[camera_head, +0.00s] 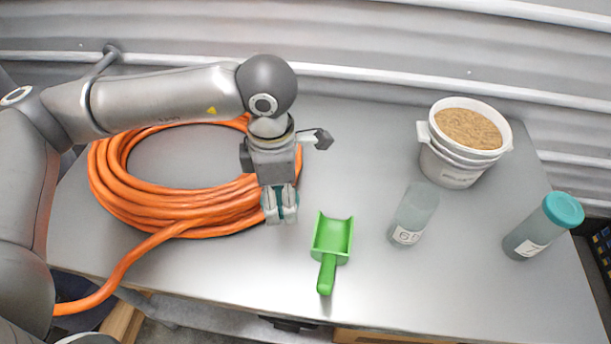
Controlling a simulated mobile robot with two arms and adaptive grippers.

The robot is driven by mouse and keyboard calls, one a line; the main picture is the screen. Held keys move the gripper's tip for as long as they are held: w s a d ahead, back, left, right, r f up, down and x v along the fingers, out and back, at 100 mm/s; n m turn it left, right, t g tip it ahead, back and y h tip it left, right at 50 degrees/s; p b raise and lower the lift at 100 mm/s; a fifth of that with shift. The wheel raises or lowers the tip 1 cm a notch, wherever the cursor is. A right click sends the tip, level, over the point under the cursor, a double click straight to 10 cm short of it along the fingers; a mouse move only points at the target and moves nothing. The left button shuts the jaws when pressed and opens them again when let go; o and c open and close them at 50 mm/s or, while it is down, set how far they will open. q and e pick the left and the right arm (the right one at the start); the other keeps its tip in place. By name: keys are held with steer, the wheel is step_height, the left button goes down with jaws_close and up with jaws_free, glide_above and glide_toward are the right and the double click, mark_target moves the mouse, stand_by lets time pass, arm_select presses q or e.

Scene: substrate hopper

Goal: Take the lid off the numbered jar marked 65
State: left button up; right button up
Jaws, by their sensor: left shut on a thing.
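The jar (413,212) marked with what looks like 65 stands upright on the table, translucent and with its top open and no lid on it. My left gripper (281,212) is to the left of this jar, pointing down, near the orange coil. It is shut on a teal lid (267,206), which is mostly hidden by the fingers. A second jar (544,226), labelled 7, stands at the right with a teal lid (564,209) on it. My right gripper is not in view.
A green scoop (331,243) lies in front of my left gripper. A white bucket (452,164) of brown grains stands behind the jars. A coiled orange hose (170,209) covers the table's left side. The metal table (455,285) is bare at the front right.

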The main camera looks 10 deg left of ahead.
arm_select(q)
steer(key=d+n, duration=0.1)
steer(key=n, duration=0.1)
steer(key=d+n, duration=0.1)
steer(key=n, duration=0.1)
steer(key=d+r+n+b, duration=0.1)
steer(key=d+n, duration=0.5)
steer(key=n, duration=0.7)
steer(key=n+p, duration=0.3)
steer(key=n, duration=0.8)
glide_above(314, 198)
steer(key=s, duration=0.1)
steer(key=f, duration=0.7)
steer(key=shift+d+f, duration=0.25)
steer(key=shift+d, duration=0.1)
steer(key=shift+w+a+f, duration=0.1)
steer(key=shift+w+f, duration=0.05)
steer(key=shift+f, duration=0.05)
steer(key=f, duration=0.1)
steer(key=f+p, duration=0.2)
steer(key=shift+w+a+f, duration=0.25)
steer(key=shift+w+f, duration=0.1)
steer(key=shift+f, duration=0.15)
